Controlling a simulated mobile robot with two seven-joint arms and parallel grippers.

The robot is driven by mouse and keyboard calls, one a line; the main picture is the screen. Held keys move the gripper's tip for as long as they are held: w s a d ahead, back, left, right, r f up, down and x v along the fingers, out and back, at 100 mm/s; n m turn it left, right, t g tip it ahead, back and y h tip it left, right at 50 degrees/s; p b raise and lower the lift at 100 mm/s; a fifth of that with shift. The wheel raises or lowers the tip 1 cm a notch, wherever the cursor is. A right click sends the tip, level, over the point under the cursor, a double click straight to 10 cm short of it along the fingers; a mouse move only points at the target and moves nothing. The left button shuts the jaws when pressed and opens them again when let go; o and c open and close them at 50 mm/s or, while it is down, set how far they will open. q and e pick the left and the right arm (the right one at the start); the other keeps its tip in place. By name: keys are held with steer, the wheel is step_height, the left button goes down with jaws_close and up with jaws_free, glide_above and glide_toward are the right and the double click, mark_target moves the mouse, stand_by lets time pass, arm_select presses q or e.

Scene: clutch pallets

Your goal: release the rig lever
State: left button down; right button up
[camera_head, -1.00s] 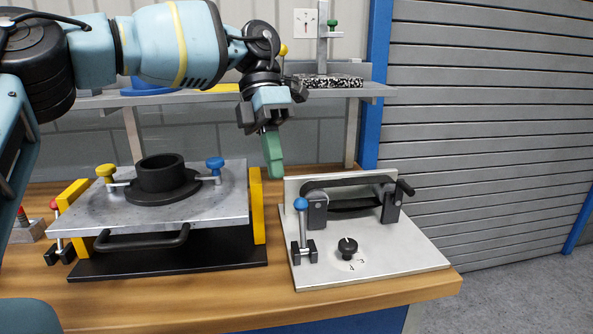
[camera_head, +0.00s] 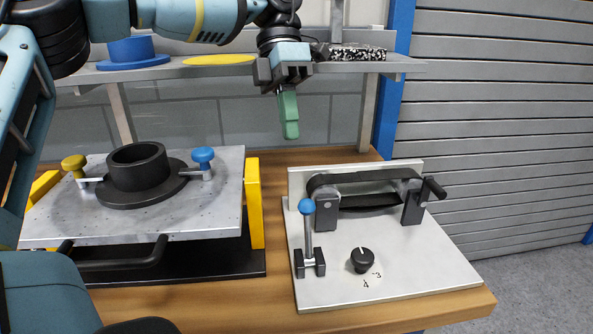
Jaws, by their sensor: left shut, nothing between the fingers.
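The rig (camera_head: 440,262) is a pale metal plate with an upright back panel on the right part of the bench. Its lever (camera_head: 308,235) has a blue ball knob and stands upright in a black bracket at the front left. A black belt loops over two black blocks, with a black crank handle (camera_head: 434,188) at the right. A black dial (camera_head: 362,260) marked 3 and 4 sits in front. My left gripper (camera_head: 290,130) has green fingers pointing down, shut and empty, above and behind the rig, apart from the lever. My right gripper is not in view.
A grey pallet plate (camera_head: 110,225) with a black flanged ring (camera_head: 140,170) and yellow and blue clamp knobs stands at the left. A shelf (camera_head: 230,68) runs behind, holding a blue flanged part and a yellow disc. Bench wood shows between fixtures.

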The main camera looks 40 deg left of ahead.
arm_select(q)
glide_toward(308, 231)
step_height(308, 231, down, 4)
steer(key=w+a, duration=0.1)
steer(key=shift+a+f, duration=0.1)
steer(key=shift+f, duration=0.05)
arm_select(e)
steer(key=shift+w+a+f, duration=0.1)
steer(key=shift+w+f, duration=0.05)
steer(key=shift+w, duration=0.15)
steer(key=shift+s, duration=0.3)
